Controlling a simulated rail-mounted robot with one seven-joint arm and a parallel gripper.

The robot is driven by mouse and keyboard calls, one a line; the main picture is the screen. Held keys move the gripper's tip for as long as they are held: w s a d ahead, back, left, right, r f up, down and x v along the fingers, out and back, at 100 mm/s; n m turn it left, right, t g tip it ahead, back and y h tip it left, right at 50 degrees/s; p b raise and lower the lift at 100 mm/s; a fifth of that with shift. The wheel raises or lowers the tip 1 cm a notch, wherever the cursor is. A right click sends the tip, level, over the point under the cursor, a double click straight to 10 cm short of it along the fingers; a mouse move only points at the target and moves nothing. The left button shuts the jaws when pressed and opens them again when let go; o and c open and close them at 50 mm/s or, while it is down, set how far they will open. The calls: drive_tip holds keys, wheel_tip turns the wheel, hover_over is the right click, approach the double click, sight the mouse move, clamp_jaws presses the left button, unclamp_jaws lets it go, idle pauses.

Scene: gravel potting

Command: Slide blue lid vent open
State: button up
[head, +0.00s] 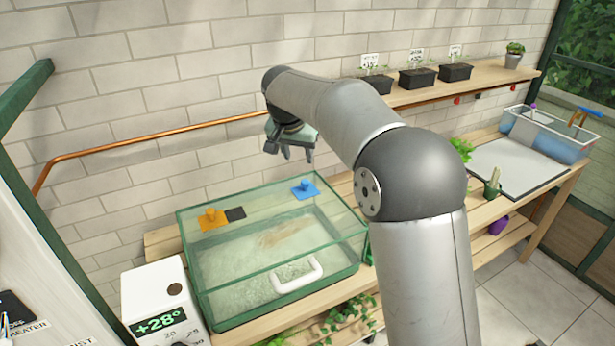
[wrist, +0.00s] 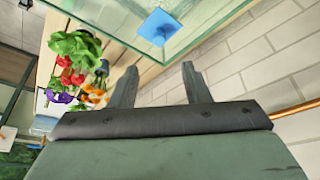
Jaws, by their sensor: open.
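The blue lid vent (head: 305,189) is a flat blue plate with a small knob, on the far right part of the glass tank's lid. It also shows in the wrist view (wrist: 158,27) beyond my fingertips. No dark opening shows beside it. The glass tank (head: 180,242) has green edges and a white handle (head: 297,275) at its front. My gripper (head: 290,152) hangs in the air above the tank's back edge, up and slightly left of the blue vent in the head view. In the wrist view my gripper (wrist: 159,82) is open, with nothing between its fingers and apart from the vent.
An orange vent (head: 212,219) with a dark square (head: 236,213) beside it is on the lid's left. A copper pipe (head: 150,146) runs along the brick wall behind. A white heater box (head: 155,300) stands at left. Potted seedlings (head: 416,77) line the shelf at right.

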sight(305, 182)
drive_tip(key=p+x, duration=0.2)
drive_tip(key=x, duration=0.9)
drive_tip(key=shift+w+d+f, duration=0.1)
drive_tip(key=shift+w+f, duration=0.05)
drive_tip(key=shift+f, duration=0.2)
clamp_jaws()
